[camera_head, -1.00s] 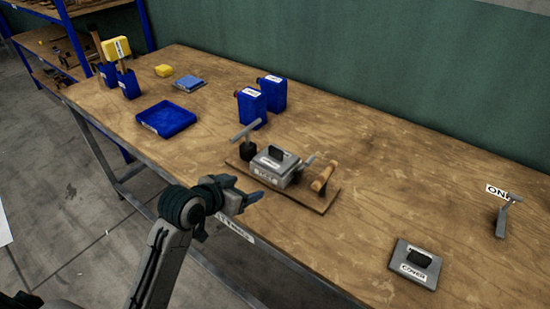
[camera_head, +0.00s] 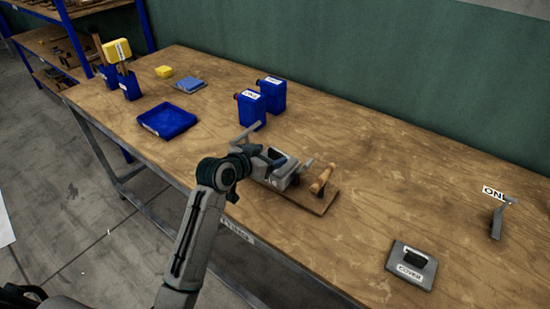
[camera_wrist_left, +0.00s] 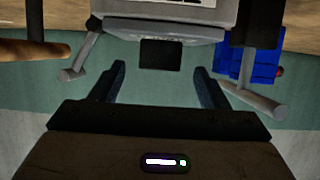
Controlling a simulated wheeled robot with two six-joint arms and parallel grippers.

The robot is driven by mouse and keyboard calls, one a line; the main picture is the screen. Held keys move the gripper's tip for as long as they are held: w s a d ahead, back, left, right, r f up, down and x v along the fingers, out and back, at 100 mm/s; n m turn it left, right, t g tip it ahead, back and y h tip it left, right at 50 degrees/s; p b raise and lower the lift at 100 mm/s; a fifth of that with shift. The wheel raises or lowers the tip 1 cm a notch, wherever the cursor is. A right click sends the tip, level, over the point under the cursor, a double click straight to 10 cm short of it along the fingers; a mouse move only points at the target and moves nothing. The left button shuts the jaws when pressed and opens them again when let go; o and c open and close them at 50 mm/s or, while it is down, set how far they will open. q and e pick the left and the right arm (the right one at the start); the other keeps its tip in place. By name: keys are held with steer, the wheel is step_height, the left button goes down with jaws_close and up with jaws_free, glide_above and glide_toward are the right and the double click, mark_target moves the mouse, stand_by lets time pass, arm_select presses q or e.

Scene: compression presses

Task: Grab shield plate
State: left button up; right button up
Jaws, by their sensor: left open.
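A grey plate with a black handle (camera_head: 275,154) sits on the grey press on a wooden base; its label is not legible, so I cannot confirm that it is the shield plate. My left gripper (camera_head: 262,155) is over the near left side of this press, its fingers mostly hidden by the wrist. In the left wrist view the gripper (camera_wrist_left: 157,82) is open and empty. The black handle (camera_wrist_left: 160,54) lies ahead of the gap between the fingers, apart from both. A second grey plate labelled COVER (camera_head: 412,267) lies at the right front. My right gripper is out of view.
The press has metal levers and a wooden-handled lever (camera_head: 322,180) on its right. Two blue bottles (camera_head: 272,95) stand behind it. A blue tray (camera_head: 167,121) is to the left. A metal bracket (camera_head: 499,218) stands at right. The table between press and bracket is clear.

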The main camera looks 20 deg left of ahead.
arm_select(q)
steer(key=shift+x, duration=1.15)
steer(key=c, duration=1.3)
steer(key=shift+r, duration=0.1)
